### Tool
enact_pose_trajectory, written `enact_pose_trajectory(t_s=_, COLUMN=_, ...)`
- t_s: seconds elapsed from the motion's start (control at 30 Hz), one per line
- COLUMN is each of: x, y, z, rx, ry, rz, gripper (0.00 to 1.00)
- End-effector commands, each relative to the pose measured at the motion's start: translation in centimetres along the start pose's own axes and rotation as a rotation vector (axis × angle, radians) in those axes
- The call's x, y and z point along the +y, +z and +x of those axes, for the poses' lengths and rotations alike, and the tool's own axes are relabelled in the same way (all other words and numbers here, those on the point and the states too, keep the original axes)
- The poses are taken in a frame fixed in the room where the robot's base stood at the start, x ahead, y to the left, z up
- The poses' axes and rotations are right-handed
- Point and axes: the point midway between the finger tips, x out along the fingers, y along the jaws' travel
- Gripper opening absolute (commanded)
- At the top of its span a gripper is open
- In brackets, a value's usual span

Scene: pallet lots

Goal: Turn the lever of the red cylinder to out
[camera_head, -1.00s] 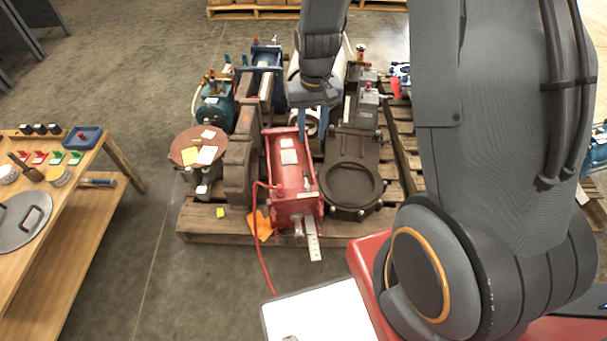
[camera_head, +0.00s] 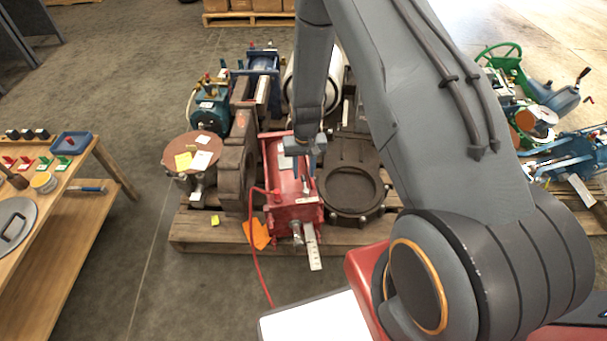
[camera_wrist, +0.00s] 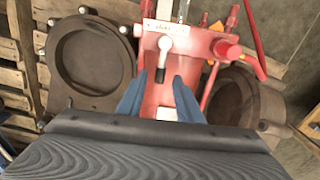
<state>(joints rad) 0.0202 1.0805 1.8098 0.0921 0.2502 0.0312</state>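The red cylinder (camera_head: 292,205) lies on a pallet, its near end facing me. In the wrist view its red body (camera_wrist: 158,95) runs up the middle of the picture. A small lever (camera_wrist: 164,58) with a pale pivot and a dark grip sits at its end, beside a marked plate (camera_wrist: 163,27) whose lettering I cannot read. The grip points down toward my gripper. My gripper (camera_wrist: 158,82) is open with its two blue fingers apart; the grip shows between the fingertips, but I cannot tell the depth gap. In the head view my gripper (camera_head: 304,160) is above the cylinder.
A dark round-holed casting (camera_head: 352,163) lies right of the cylinder, and a brown flanged part (camera_head: 235,165) stands left. A red hose (camera_head: 255,255) runs from the cylinder to the floor. A wooden bench (camera_head: 100,200) stands at left.

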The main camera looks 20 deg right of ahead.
Motion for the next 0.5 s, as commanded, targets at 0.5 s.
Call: enact_pose_trajectory(t_s=0.5, x=0.0, y=0.0, z=1.7, rx=0.001, ry=0.000, rz=0.000, gripper=0.28)
